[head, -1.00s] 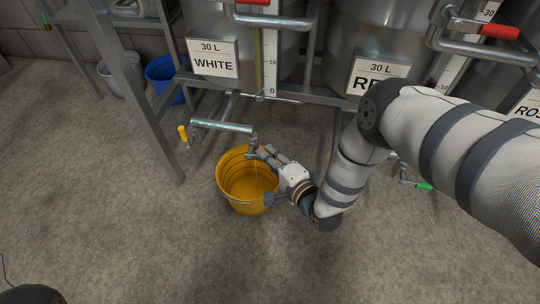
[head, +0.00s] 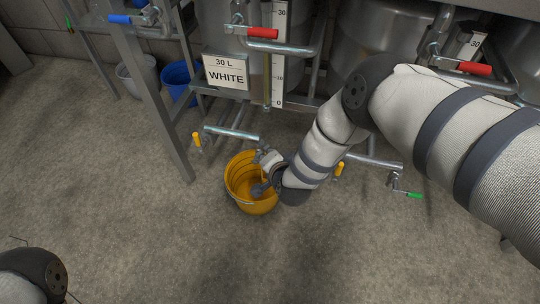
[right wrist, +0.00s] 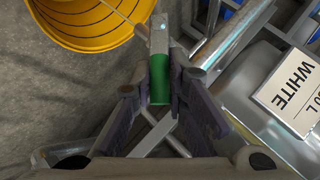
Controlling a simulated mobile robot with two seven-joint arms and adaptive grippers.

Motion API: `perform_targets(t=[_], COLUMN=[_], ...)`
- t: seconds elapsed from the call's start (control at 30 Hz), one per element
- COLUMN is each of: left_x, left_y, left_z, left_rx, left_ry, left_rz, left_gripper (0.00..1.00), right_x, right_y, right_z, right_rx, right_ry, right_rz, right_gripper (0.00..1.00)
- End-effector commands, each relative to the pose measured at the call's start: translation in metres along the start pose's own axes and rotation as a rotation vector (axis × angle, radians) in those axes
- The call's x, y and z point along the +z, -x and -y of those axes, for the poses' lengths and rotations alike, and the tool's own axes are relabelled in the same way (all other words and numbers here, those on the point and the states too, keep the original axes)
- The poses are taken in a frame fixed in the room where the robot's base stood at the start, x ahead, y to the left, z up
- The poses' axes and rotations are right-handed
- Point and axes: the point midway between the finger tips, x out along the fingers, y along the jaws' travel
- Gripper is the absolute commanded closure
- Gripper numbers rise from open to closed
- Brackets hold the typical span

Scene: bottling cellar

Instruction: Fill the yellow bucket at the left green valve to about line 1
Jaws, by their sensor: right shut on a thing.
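The yellow bucket (head: 254,207) stands upright on the floor below the left tap pipe (head: 230,133), under the WHITE tank. Its ridged inside also shows in the right wrist view (right wrist: 80,36). My right gripper (head: 264,176) is over the bucket's right side, partly hidden by my forearm. In the right wrist view it is shut on the green valve handle (right wrist: 159,82), between both fingers. A thin pale line crosses the bucket mouth there and looks like a stream from the spout. The level and line 1 cannot be read. My left gripper is out of view; only its arm shows, lower left.
A second tap with a green handle (head: 415,196) is at the right. Yellow-handled valves (head: 197,140) sit on the pipes. A blue bucket (head: 178,82) and a grey bucket (head: 137,76) stand behind the frame leg (head: 152,105). The front floor is clear.

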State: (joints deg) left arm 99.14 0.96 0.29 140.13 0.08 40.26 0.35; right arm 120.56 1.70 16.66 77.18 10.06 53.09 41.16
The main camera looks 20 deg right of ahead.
Motion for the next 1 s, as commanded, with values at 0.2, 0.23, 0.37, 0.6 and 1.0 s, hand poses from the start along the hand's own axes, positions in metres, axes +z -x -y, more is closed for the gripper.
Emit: perform_targets(t=[0.2,0.23,0.37,0.6,1.0], left_x=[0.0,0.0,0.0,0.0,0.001], left_y=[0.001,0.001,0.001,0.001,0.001], left_z=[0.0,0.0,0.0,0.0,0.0], left_rx=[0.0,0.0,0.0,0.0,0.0], left_ry=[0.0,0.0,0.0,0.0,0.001], left_rz=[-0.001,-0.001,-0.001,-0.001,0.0], left_gripper=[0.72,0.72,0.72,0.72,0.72], right_x=[0.001,0.001,0.001,0.001,0.0], right_y=[0.001,0.001,0.001,0.001,0.012], right_z=[-0.003,-0.003,-0.004,-0.004,-0.001], right_rx=[0.02,0.02,0.021,0.02,0.016], right_ry=[0.013,0.014,0.014,0.013,0.012], right_rz=[-0.002,-0.002,-0.002,-0.002,-0.002], right_gripper=[1.0,1.0,1.0,0.66,0.66])
